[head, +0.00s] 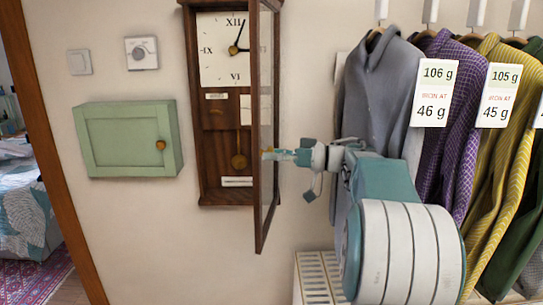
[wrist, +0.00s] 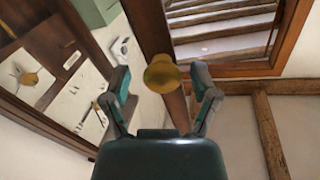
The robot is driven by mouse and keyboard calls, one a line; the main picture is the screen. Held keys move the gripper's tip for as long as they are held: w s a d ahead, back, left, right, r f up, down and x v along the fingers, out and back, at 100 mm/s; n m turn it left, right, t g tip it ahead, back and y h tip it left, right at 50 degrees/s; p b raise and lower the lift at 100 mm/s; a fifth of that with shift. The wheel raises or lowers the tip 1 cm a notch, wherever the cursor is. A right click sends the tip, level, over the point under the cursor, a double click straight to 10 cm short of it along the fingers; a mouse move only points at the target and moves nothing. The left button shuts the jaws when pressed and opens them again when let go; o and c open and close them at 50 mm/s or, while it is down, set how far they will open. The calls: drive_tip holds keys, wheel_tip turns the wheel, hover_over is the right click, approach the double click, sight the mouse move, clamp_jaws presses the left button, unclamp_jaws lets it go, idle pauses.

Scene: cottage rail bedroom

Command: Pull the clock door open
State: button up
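The wall clock (head: 209,125) has a dark wooden case, a white dial and a brass pendulum. Its glazed door (head: 257,190) stands swung out from the case, seen nearly edge-on in the head view. In the wrist view the door frame (wrist: 151,32) carries a round brass knob (wrist: 162,74). My gripper (head: 271,154) is at the door's free edge. In the wrist view my gripper's fingers (wrist: 161,84) are open, one on each side of the knob, with visible gaps. The pendulum bob (wrist: 28,78) shows inside the case on the left.
A green wall cabinet (head: 125,140) hangs left of the clock, below a thermostat (head: 141,53) and a switch (head: 79,62). Shirts, including a grey one (head: 380,90), hang on the right close to my arm. A white slatted unit (head: 314,277) stands below. A doorway is at far left.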

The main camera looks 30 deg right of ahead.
idle(0.3)
wheel_tip(320, 180, up, 10)
drive_tip(key=shift+d+f, duration=0.1)
drive_tip(key=shift+f, duration=0.05)
idle(0.3)
clamp_jaws()
